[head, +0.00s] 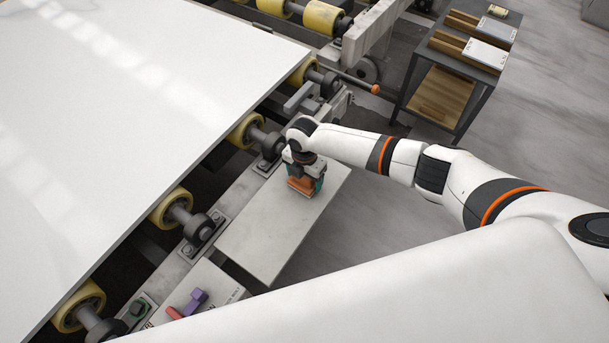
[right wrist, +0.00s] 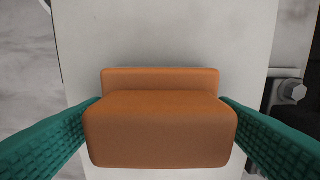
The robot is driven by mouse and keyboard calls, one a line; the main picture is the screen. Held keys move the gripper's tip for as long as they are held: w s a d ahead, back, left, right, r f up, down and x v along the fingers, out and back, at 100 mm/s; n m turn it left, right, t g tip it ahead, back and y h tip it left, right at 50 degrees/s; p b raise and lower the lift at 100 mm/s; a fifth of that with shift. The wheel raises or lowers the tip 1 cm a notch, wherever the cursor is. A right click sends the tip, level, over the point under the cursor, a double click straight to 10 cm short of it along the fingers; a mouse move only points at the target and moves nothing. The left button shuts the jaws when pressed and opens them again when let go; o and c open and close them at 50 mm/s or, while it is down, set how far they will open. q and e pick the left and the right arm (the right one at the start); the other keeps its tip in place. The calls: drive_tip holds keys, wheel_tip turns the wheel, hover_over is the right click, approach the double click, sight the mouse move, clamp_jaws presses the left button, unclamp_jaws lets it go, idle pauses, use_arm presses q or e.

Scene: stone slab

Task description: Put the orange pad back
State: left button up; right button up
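The orange pad (head: 303,186) is a stepped block under my right gripper (head: 305,178), over the pale grey plate (head: 262,222) beside the rollers. In the right wrist view the pad (right wrist: 160,130) fills the middle. The green fingers of my right gripper (right wrist: 160,112) meet it on its left and right sides, so the gripper looks shut on it. I cannot tell whether the pad touches the plate or hangs just above it. My left gripper is not in view.
A large white slab (head: 130,90) lies on yellow rollers (head: 172,207) at left. A purple piece (head: 195,301) and a red piece (head: 174,313) are at the front. A dark side table (head: 455,52) with wooden trays stands at the back right. Open floor lies to the right.

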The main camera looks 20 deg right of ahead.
drive_tip(key=shift+o, duration=1.1)
wheel_tip(320, 180, up, 12)
drive_tip(key=shift+b, duration=0.35)
